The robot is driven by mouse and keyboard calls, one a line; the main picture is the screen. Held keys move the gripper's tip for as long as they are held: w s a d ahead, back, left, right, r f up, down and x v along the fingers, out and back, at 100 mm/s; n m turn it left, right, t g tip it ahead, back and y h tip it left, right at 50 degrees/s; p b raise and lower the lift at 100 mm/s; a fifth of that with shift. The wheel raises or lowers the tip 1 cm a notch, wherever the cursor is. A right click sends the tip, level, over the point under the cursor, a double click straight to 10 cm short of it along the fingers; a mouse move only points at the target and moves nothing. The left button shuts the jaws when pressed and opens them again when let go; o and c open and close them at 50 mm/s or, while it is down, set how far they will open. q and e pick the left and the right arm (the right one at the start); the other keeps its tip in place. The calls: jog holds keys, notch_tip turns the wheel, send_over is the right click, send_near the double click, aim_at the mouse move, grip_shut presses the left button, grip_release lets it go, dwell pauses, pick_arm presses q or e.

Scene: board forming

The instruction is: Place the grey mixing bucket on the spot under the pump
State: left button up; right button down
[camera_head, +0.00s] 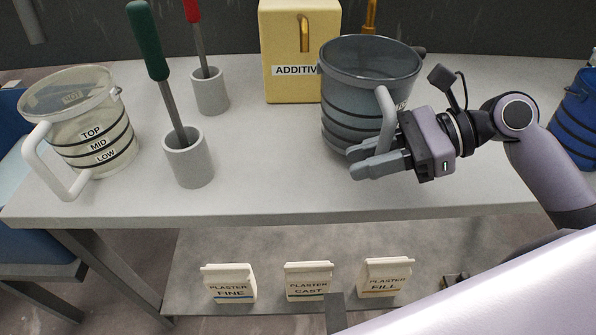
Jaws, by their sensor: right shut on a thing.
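The grey mixing bucket (350,112) stands upright near the back middle of the table, in front of the yellow additive box. It looks empty inside, with dark bands around its side and a pale handle (385,115) facing my right arm. My right gripper (365,165) is at the handle's lower end, shut on the bucket's handle. A brass spout (304,33) on the front of the yellow additive box (283,88) may be the pump. Whether the bucket touches the table is hard to tell. My left gripper is not in view.
A clear bucket (100,118) marked TOP, MID, LOW stands at the left. Grey holders (188,160) (210,92) carry green- and red-handled tools. A blue bucket (578,115) is at the right edge. Plaster bags (309,282) sit below. The table's front middle is clear.

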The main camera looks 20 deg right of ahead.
jog(key=shift+a+r+x, duration=0.1)
jog(key=shift+r+x, duration=0.15)
jog(key=shift+x, duration=1.45)
jog(key=shift+a+r+x, duration=0.1)
jog(key=shift+r+x, duration=0.15)
jog(key=shift+x, duration=1.5)
jog(key=shift+a+r+x, duration=0.1)
jog(key=shift+r+x, duration=0.15)
jog(key=shift+x, duration=1.45)
jog(key=shift+w+f, duration=0.15)
jog(key=shift+f, duration=0.2)
jog(key=c, duration=1.1)
grip_release()
jog(key=shift+f, duration=0.2)
jog(key=shift+c, duration=0.2)
jog(key=shift+o, duration=0.9)
